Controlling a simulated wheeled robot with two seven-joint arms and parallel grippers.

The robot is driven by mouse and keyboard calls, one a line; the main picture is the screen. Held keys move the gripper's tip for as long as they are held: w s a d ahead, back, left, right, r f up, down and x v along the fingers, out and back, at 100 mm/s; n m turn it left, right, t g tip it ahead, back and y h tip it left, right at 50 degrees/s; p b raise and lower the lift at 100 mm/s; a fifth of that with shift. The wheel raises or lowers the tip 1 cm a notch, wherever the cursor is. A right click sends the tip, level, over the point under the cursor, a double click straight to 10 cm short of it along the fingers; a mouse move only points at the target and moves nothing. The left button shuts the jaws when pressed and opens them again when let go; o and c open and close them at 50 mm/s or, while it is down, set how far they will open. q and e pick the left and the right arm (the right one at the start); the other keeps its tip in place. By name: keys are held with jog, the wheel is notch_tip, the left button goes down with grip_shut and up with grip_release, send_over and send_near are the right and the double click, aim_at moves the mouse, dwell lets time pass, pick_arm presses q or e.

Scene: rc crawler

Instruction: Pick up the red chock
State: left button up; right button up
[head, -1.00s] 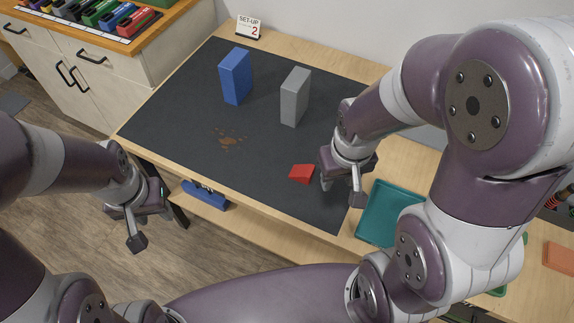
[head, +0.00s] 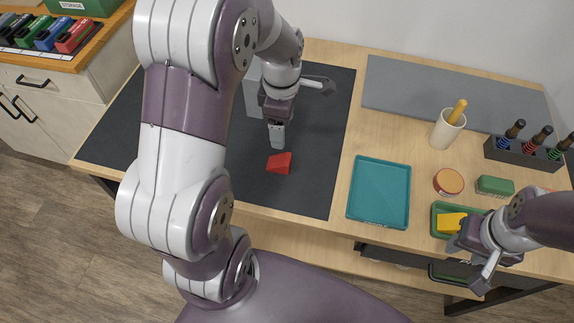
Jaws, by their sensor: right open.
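The red chock (head: 280,163), a small wedge, lies on the dark mat (head: 312,185) near the mat's front right. My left gripper (head: 300,114), on the arm that comes in from the left, is just beyond the chock, its jaws apart and empty. One fingertip ends close to the chock's far edge in the picture; I cannot tell whether they touch. My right gripper (head: 470,264) is open and empty at the lower right, by the table's front edge and near a green tray (head: 437,229) with a yellow block in it.
A grey block (head: 252,97) stands behind my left gripper, partly hidden by my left arm, which covers much of the mat. A teal tray (head: 380,192) stands right of the mat. Farther right are a cup (head: 446,130), a round tin (head: 448,182) and a tool rack (head: 524,152).

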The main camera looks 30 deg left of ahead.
aim_at(281, 160)
pick_arm(q)
jog(key=f, duration=0.8)
jog(key=f+b, duration=0.1)
jog(key=f, duration=0.3)
jog(key=shift+s+a+f, duration=0.1)
jog(key=shift+s+f, duration=0.05)
jog(key=shift+s, duration=0.1)
jog(key=c, duration=1.2)
jog(key=shift+r, duration=0.2)
